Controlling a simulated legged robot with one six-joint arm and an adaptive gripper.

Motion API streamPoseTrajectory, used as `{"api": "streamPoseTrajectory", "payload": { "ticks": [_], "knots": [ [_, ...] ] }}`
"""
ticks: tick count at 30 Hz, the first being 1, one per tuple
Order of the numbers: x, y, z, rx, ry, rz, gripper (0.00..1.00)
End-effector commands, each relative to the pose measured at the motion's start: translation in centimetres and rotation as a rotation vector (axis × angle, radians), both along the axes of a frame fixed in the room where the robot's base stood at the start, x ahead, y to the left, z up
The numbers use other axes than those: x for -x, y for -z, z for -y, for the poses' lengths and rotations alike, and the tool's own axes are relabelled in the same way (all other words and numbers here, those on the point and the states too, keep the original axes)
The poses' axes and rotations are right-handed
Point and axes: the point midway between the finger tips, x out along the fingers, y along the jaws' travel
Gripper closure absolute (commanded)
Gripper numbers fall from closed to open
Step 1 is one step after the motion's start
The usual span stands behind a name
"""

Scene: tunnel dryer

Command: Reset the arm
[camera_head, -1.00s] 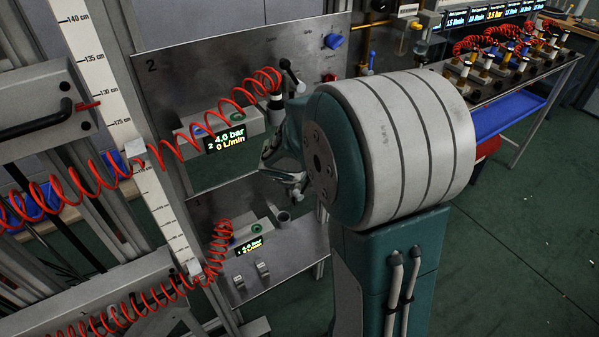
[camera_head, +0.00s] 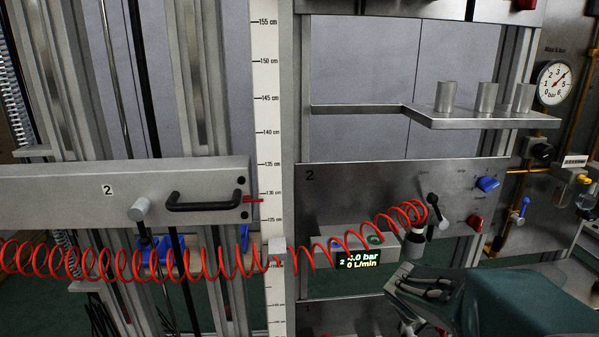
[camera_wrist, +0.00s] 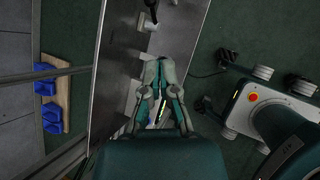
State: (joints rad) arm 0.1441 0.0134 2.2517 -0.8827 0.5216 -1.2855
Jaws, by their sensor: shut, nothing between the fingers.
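My gripper (camera_wrist: 158,64) shows in the middle of the wrist view, its grey and teal fingers drawn together with nothing between them. It points along the narrow metal panel (camera_wrist: 180,32). The fingertips are not clear there.
A red coiled hose (camera_head: 120,262) runs across the front to panel 2. A grey bar with a black handle (camera_head: 204,202) is at left, beside a vertical ruler (camera_head: 267,120). A shelf with metal cylinders (camera_head: 486,98) and a pressure gauge (camera_head: 554,82) are upper right.

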Motion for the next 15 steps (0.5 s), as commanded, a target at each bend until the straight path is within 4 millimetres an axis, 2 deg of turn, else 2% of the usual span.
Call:
{"api": "streamPoseTrajectory", "payload": {
  "ticks": [1, 6, 15],
  "knots": [
    [1.1, -1.5, -0.7, -0.058, 0.096, 0.064, 1.00],
    [5.3, -4.5, -3.2, -0.305, 0.467, 0.253, 1.00],
    [13.0, -7.7, -8.7, -0.789, 1.090, 0.466, 1.00]
  ]
}}
